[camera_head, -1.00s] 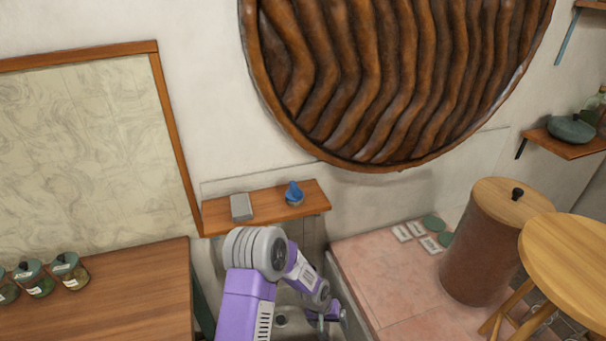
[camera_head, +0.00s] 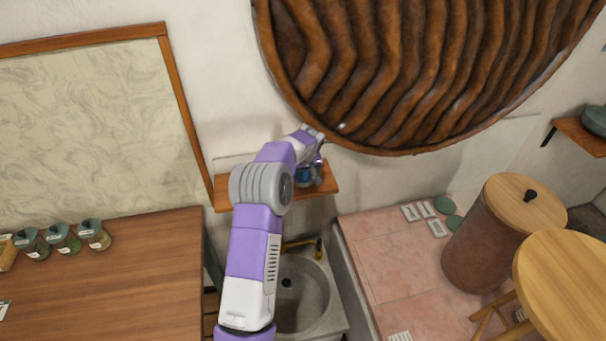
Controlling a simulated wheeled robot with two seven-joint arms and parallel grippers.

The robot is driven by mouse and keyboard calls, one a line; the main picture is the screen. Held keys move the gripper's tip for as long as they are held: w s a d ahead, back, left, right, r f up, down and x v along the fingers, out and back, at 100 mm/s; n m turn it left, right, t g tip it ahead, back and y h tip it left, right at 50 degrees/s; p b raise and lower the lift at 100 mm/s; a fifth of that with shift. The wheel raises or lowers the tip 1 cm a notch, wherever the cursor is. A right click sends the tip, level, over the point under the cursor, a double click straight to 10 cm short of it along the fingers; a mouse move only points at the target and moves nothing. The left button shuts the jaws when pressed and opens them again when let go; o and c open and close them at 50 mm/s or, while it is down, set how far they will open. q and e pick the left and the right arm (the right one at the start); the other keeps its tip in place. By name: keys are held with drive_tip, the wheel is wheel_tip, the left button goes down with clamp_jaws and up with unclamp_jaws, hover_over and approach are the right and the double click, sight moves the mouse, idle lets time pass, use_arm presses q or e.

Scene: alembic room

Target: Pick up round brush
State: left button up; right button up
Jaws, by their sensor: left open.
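The round brush appears to be the small blue object (camera_head: 303,176) on the wooden wall shelf (camera_head: 222,193) above the sink. Only part of it shows, because my left arm covers the rest. My left gripper (camera_head: 316,172) is at the shelf, right at the blue object, with its jaws open. The fingers are small and partly hidden, so I cannot tell whether they touch the brush or stand around it. My right gripper is out of view.
A stone sink (camera_head: 300,290) with a tap (camera_head: 318,248) lies below the shelf. A wooden counter with several jars (camera_head: 62,238) is at left. A pink tiled ledge (camera_head: 385,265), a lidded brown barrel (camera_head: 490,245) and a round stool (camera_head: 570,280) are at right. A large ribbed disc (camera_head: 420,75) hangs above.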

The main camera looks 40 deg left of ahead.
use_arm(q)
drive_tip(key=x, duration=0.3)
drive_tip(key=shift+w+f, duration=0.15)
drive_tip(key=shift+w, duration=0.3)
drive_tip(key=shift+s+d, duration=0.1)
drive_tip(key=shift+s, duration=0.1)
drive_tip(key=shift+w, duration=0.1)
drive_tip(key=c, duration=1.2)
